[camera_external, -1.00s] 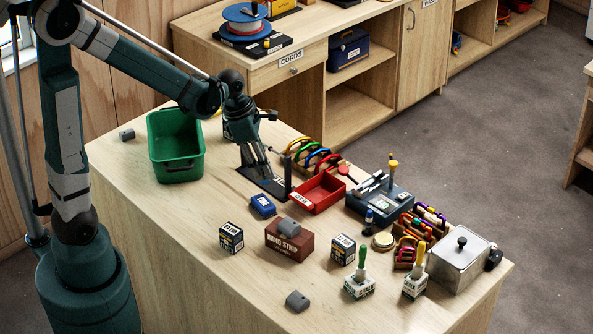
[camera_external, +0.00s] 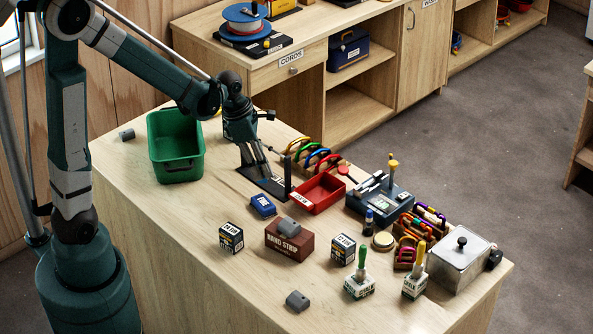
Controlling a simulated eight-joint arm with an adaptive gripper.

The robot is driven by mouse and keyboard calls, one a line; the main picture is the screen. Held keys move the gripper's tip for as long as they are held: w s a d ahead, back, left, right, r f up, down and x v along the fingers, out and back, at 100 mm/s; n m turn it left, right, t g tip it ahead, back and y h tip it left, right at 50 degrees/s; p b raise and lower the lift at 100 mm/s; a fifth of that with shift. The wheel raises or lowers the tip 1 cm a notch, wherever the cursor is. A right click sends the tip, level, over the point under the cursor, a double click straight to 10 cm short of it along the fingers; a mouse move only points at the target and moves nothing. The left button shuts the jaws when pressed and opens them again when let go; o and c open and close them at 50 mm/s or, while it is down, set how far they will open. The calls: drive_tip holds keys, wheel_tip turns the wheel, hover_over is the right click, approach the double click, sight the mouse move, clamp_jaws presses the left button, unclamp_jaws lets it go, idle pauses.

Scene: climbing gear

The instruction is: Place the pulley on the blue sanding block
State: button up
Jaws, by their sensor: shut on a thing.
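The blue sanding block (camera_external: 263,205) lies on the bench, left of the red tray. My gripper (camera_external: 272,176) points down and to the right over a dark plate with a post, behind the block and apart from it. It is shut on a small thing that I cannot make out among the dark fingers. I cannot pick out the pulley for certain.
A red tray (camera_external: 319,193) stands close right of my gripper, and a rack of coloured loops (camera_external: 317,158) behind it. A brown hand strop block (camera_external: 289,240) carries a grey piece. A green bin (camera_external: 176,146) stands at the left. The bench's left front is clear.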

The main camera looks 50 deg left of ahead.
drive_tip(key=shift+f, duration=1.95)
drive_tip(key=shift+f, duration=2.05)
drive_tip(key=shift+f+b, duration=0.2)
drive_tip(key=shift+b, duration=0.1)
drive_tip(key=o, duration=0.9)
drive_tip(key=shift+r, duration=0.35)
drive_tip(key=shift+p+v, duration=0.5)
drive_tip(key=shift+v, duration=5.35)
